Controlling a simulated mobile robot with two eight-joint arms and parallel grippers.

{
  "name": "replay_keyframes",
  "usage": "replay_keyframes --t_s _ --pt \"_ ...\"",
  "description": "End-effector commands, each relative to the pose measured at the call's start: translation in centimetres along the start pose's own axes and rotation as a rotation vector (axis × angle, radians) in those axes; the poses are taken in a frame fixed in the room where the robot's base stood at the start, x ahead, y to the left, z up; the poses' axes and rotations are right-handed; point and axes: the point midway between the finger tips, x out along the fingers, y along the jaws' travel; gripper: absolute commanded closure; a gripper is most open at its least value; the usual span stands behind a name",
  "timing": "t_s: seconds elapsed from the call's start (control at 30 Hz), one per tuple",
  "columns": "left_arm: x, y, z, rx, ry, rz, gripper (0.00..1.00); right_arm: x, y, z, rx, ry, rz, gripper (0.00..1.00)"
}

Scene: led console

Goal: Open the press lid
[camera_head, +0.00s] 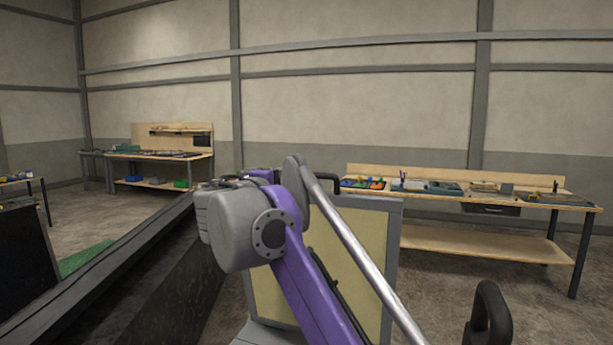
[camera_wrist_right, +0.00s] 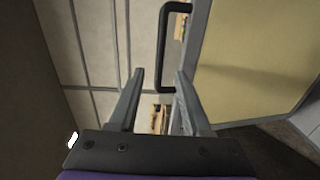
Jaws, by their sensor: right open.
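The press lid (camera_head: 345,260), a pale yellow panel in a grey frame, stands raised in the middle of the head view, partly behind my purple right arm. It also fills the right of the wrist view (camera_wrist_right: 260,60). A black handle (camera_head: 325,178) sits at its top edge. In the wrist view the handle (camera_wrist_right: 163,50) rises ahead of my right gripper (camera_wrist_right: 159,72). The gripper is open and empty; the handle's lower end appears between its fingers, but I cannot tell the depth or any contact. In the head view its fingers are hidden. My left gripper is out of view.
A silver rod (camera_head: 355,245) slants across the lid; a second black handle (camera_head: 490,315) stands at lower right. A dark frame edge (camera_head: 100,275) runs along the left. Workbenches with parts stand at back right (camera_head: 480,243) and back left (camera_head: 160,152), with open floor between.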

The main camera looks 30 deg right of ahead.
Motion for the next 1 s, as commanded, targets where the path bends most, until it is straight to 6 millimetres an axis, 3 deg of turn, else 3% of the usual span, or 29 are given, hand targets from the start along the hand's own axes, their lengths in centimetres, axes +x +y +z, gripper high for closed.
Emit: replay_keyframes --t_s 0.3,0.5,0.93,1.0 --pt "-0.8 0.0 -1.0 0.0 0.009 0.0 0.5 6.0 0.1 0.2 0.002 -0.004 -0.001 0.52" --pt "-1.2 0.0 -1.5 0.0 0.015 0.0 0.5 8.8 0.1 0.1 0.003 -0.003 -0.002 0.52" --pt "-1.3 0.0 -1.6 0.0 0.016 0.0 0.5 9.9 -0.1 0.1 0.002 -0.001 -0.003 0.52" --pt "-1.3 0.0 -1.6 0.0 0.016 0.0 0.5 9.8 -0.1 0.1 0.002 -0.001 -0.003 0.62"
